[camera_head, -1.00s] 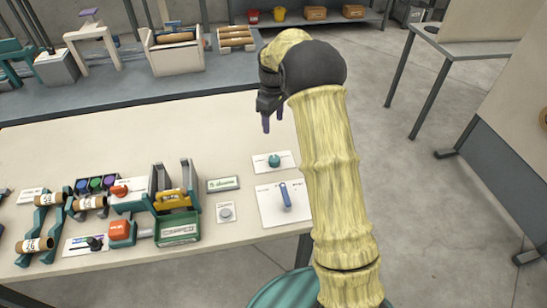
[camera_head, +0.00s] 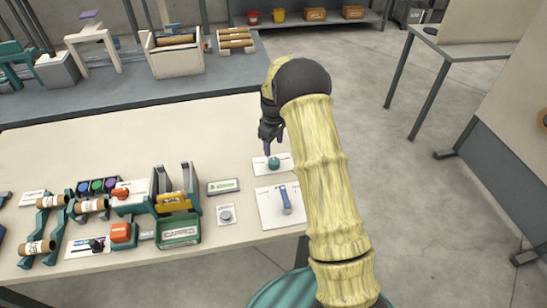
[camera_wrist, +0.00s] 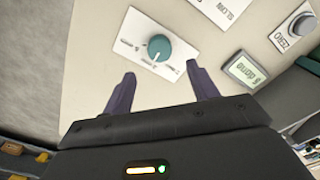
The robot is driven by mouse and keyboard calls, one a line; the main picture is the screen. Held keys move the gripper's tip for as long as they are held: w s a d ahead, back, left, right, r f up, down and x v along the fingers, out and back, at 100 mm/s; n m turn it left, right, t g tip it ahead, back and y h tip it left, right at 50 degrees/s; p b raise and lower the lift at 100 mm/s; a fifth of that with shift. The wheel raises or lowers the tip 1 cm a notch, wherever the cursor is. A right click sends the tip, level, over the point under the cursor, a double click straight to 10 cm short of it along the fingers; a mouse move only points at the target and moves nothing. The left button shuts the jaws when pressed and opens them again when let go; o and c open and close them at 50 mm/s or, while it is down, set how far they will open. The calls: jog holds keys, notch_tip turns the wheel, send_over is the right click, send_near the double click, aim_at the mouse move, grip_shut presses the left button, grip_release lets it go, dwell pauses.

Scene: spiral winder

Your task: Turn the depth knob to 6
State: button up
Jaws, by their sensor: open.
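A round teal knob (camera_head: 274,163) sits on a white dial plate (camera_head: 259,168) near the right end of the table. In the wrist view the knob (camera_wrist: 159,48) has a pale pointer line, and the plate (camera_wrist: 127,45) carries small printing that is too small to read. My gripper (camera_head: 273,148) is open, with its dark purple fingers pointing down just behind and above the knob. In the wrist view my gripper (camera_wrist: 160,88) has its two fingers spread apart, and the knob lies beyond the tips, between their lines. Nothing is held.
A plate with a blue lever (camera_head: 286,200) lies in front of the knob. A small display (camera_head: 223,187) and a grey button marked ZERO (camera_head: 226,215) are to its left. The winder with a green tray (camera_head: 178,231) stands further left. The table behind is clear.

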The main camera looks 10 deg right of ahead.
aim_at(273, 160)
notch_tip(273, 160, down, 8)
jog(key=shift+f+p, duration=0.1)
jog(key=shift+p, duration=0.55)
jog(key=shift+c, duration=0.2)
jog(key=c, duration=1)
